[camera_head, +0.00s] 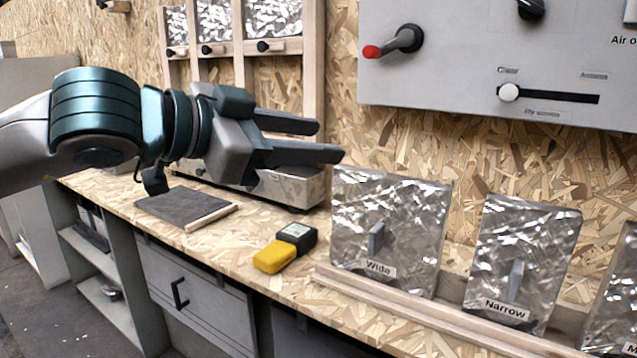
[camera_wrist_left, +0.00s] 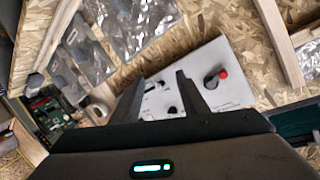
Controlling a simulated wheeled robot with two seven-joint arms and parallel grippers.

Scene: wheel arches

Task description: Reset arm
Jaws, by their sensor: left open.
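My left arm comes in from the left in the head view. Its gripper (camera_head: 330,141) is open and empty, held in the air above the workbench and pointing right. The two dark fingers are apart with nothing between them. In the left wrist view the gripper (camera_wrist_left: 160,80) shows its two fingers spread, with the grey control panel (camera_wrist_left: 206,78) beyond them. In the head view that panel (camera_head: 450,75) hangs on the wall at upper right, clear of the gripper. My right gripper is not in either view.
The workbench (camera_head: 240,240) holds a yellow and black object (camera_head: 284,249) and a dark flat board (camera_head: 185,206). Metallic plates labelled Wide (camera_head: 388,230) and Narrow (camera_head: 522,262) stand in a wooden rack at right. A drawer (camera_head: 190,290) is below. Air around the gripper is clear.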

